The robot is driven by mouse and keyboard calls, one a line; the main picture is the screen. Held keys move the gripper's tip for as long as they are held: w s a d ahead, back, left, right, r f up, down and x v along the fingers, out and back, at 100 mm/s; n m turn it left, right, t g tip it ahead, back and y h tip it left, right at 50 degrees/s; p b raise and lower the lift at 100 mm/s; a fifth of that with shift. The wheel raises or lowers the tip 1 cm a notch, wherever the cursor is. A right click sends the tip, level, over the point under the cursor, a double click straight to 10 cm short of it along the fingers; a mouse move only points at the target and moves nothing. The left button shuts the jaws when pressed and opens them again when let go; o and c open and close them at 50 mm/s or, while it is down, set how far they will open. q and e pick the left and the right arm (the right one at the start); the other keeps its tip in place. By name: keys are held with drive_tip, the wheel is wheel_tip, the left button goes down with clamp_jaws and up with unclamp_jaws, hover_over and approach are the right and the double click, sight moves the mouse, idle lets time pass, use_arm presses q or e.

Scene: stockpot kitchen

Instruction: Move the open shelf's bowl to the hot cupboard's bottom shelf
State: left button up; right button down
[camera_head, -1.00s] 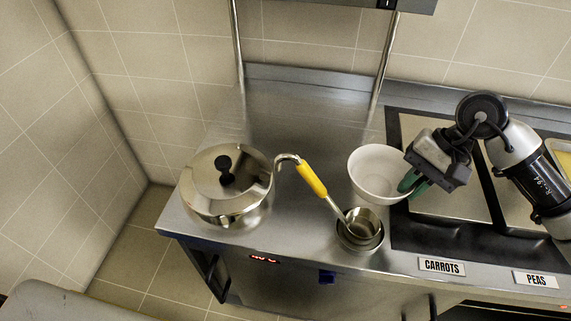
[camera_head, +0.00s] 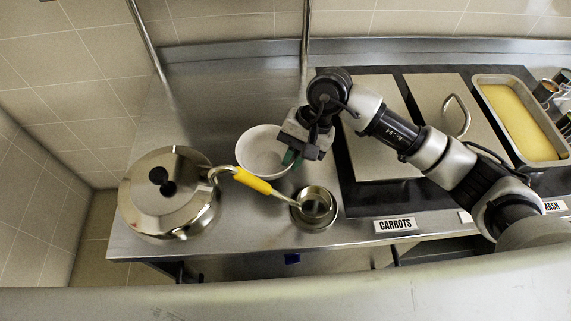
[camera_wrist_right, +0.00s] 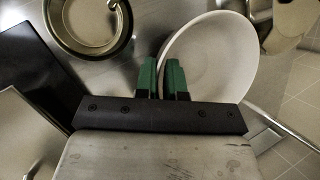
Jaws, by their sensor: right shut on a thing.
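A white bowl (camera_head: 262,153) is at the steel counter, between the lidded pot and the black-framed hob area. It also shows in the right wrist view (camera_wrist_right: 222,58), tilted in that picture. My right gripper (camera_head: 292,157) is shut on the bowl's near-right rim; its green fingers (camera_wrist_right: 164,78) pinch the wall in the right wrist view. I cannot tell whether the bowl touches the counter. The front of the cupboard under the counter is mostly hidden, and its bottom shelf does not show. My left gripper is not in view.
A lidded steel pot (camera_head: 168,200) stands left of the bowl. A yellow-handled ladle (camera_head: 252,181) leans in small steel bowls (camera_head: 315,208) just in front. A tray of yellow food (camera_head: 520,118) is at right. A pale edge (camera_head: 300,297) crosses the foreground.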

drive_tip(key=shift+s+a+f, duration=0.2)
drive_tip(key=shift+a+f, duration=0.25)
drive_tip(key=shift+a, duration=0.25)
wheel_tip(320, 180, down, 3)
drive_tip(key=shift+f+p, duration=0.1)
drive_tip(key=shift+p, duration=0.7)
drive_tip(key=shift+f, duration=0.4)
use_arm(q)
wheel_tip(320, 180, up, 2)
use_arm(e)
drive_tip(key=shift+f+b, duration=0.25)
drive_tip(key=shift+b, duration=0.1)
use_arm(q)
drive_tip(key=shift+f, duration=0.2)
use_arm(e)
drive_tip(key=c, duration=1.2)
unclamp_jaws()
drive_tip(key=shift+r, duration=0.1)
